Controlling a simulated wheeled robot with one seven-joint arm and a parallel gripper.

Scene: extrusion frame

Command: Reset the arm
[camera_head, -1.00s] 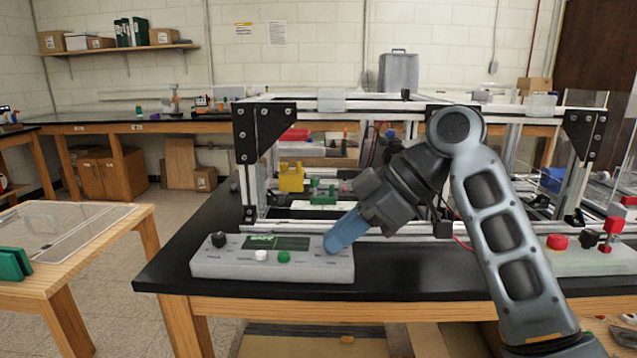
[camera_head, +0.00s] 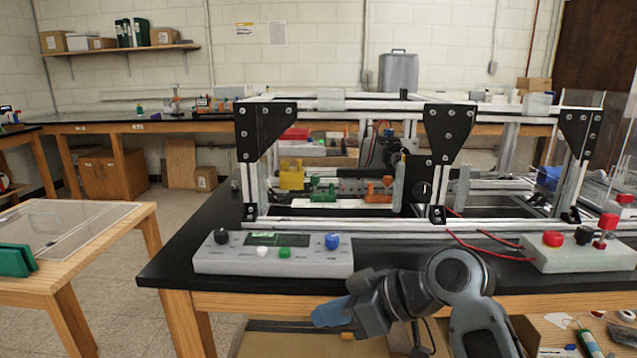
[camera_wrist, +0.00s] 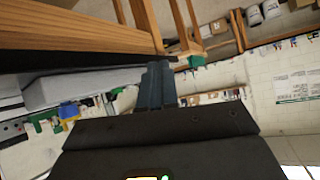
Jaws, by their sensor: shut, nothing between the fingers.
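My gripper (camera_head: 330,312) is in front of the black table's front edge in the head view, low in the picture and pointing left. Its blue fingers are closed together with nothing between them. In the wrist view the closed fingers (camera_wrist: 157,86) stick up from the dark gripper body. The arm is folded low at the bottom of the head view. The grey control box (camera_head: 275,262) sits on the table above and behind the gripper, apart from it. Its blue knob (camera_head: 331,241), green button and white button are in plain view.
The black table (camera_head: 400,265) carries the aluminium extrusion frame (camera_head: 350,230). A second box with a red button (camera_head: 553,239) stands at the right. A wooden side table (camera_head: 80,235) with a green block (camera_head: 14,261) is at the left. Open floor lies between the tables.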

